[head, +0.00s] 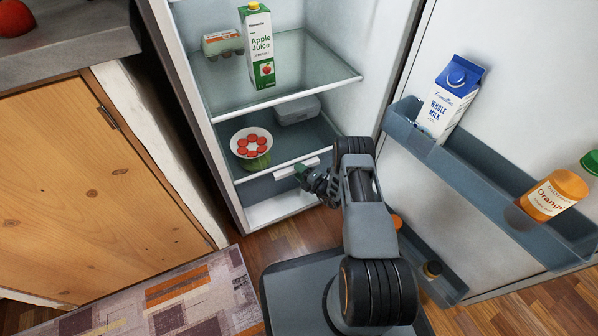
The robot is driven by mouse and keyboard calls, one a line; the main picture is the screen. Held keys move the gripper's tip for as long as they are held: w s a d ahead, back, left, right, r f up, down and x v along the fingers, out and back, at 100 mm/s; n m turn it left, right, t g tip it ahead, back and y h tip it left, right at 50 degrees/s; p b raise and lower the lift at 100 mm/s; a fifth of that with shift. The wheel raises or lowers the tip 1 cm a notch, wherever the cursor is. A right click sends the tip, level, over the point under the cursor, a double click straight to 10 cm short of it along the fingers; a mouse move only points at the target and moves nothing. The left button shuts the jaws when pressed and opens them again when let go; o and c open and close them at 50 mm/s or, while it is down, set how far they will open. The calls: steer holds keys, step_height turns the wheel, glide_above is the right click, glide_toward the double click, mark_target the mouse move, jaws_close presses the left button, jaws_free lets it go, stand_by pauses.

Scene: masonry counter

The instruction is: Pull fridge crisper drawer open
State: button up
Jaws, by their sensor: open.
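The fridge (203,131) stands with its door swung wide to the right. The crisper drawer (256,190) is the grey-blue front low in the fridge, under the lower shelf. It looks pushed in, in line with the shelf edge. Its pale handle bar (284,173) runs along the upper part of the front. My gripper (303,173) is at the right part of this handle, with its jaws open. I cannot tell whether its fingers straddle the bar or touch it. My wrist and forearm hide the drawer's right end.
A bowl with red slices (252,142) rests on a green thing on the lower shelf, beside a grey container (297,110). Apple juice (258,50) and an egg carton (222,43) stand above. Door bins (485,180) hold milk (449,98) and orange juice (553,194), right of my arm.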

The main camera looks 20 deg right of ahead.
jaws_close()
stand_by(0.3)
steer(key=shift+s, duration=0.1)
